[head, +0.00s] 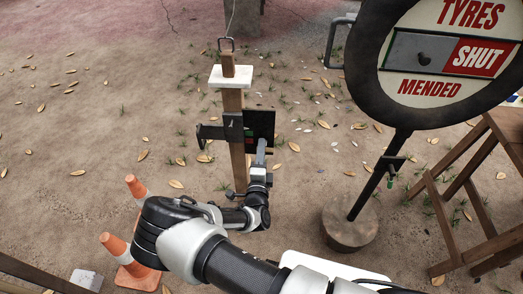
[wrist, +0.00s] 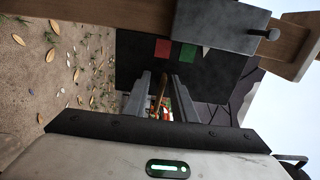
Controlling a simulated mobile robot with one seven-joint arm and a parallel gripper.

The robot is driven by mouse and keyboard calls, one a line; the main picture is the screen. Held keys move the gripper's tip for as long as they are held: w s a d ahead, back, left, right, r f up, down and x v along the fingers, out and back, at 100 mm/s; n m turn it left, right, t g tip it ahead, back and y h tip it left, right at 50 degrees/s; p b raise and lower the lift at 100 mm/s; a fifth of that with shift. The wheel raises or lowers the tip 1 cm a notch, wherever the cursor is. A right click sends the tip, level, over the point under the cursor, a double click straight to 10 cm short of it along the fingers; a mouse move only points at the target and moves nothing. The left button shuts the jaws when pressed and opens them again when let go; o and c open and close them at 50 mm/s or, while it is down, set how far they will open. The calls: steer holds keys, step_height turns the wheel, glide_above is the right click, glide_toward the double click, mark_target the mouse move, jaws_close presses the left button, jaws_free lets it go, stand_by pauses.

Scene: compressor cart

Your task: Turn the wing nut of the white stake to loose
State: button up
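The stake (head: 238,150) is a wooden post with a white block (head: 230,77) near its top. A grey metal bracket (head: 232,128) clasps it, with a black plate (head: 259,121) at its right. My gripper (head: 262,145) is in front of that plate, pointing at it. In the wrist view the black plate (wrist: 135,58) carries a red patch and a green patch. My gripper's fingers (wrist: 162,82) stand apart there. A narrow brown piece (wrist: 158,95) shows between them, perhaps the wing nut; contact and its exact angle are unclear.
A round tyre sign (head: 447,60) on a pole with a log base (head: 350,222) stands at the right, beside a wooden trestle (head: 465,190). Orange cones (head: 118,245) stand at the lower left. Leaf-strewn ground left of the stake is mostly clear.

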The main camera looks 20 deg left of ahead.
steer(key=shift+s, duration=0.1)
steer(key=shift+s, duration=0.35)
steer(key=p+v, duration=0.2)
steer(key=v, duration=1.4)
steer(key=shift+s+d, duration=0.25)
steer(key=shift+r, duration=0.1)
